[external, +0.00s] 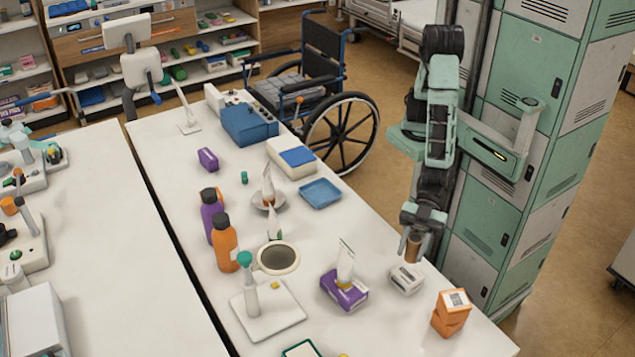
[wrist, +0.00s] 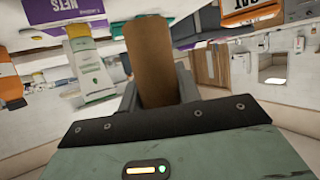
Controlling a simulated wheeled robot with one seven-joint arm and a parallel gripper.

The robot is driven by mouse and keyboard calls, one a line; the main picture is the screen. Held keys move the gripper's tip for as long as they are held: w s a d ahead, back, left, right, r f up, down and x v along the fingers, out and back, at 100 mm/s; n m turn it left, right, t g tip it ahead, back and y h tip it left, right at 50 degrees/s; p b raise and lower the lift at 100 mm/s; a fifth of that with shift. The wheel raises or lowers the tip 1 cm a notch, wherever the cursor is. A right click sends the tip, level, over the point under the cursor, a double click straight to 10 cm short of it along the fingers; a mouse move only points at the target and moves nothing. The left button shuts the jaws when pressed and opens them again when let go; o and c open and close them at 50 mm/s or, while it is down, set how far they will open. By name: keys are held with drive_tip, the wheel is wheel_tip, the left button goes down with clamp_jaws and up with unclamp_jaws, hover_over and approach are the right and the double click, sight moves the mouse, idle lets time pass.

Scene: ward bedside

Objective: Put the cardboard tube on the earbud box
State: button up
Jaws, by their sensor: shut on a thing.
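The brown cardboard tube (external: 413,248) is upright in my gripper (external: 420,232), which is shut on it near the right edge of the white table. In the wrist view the tube (wrist: 150,60) stands out between the fingers of my gripper (wrist: 156,92). A small white-grey box (external: 406,281), which looks like the earbud box, lies on the table just below the tube's lower end. In the external view a small gap seems to show between tube and box.
A purple box (external: 337,294) with a white packet (external: 345,262) on it stands left of the white box. Stacked orange boxes (external: 451,312) stand to its right. Orange (external: 225,248) and purple (external: 210,212) bottles and a blue tray (external: 320,193) are farther off.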

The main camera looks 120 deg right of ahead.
sight(410, 262)
drive_tip(key=shift+f, duration=2.95)
drive_tip(key=shift+f, duration=0.15)
drive_tip(key=o, duration=0.9)
drive_tip(key=shift+o, duration=0.2)
drive_tip(key=shift+r, duration=0.2)
drive_tip(key=b+v, duration=0.1)
drive_tip(key=v, duration=1.1)
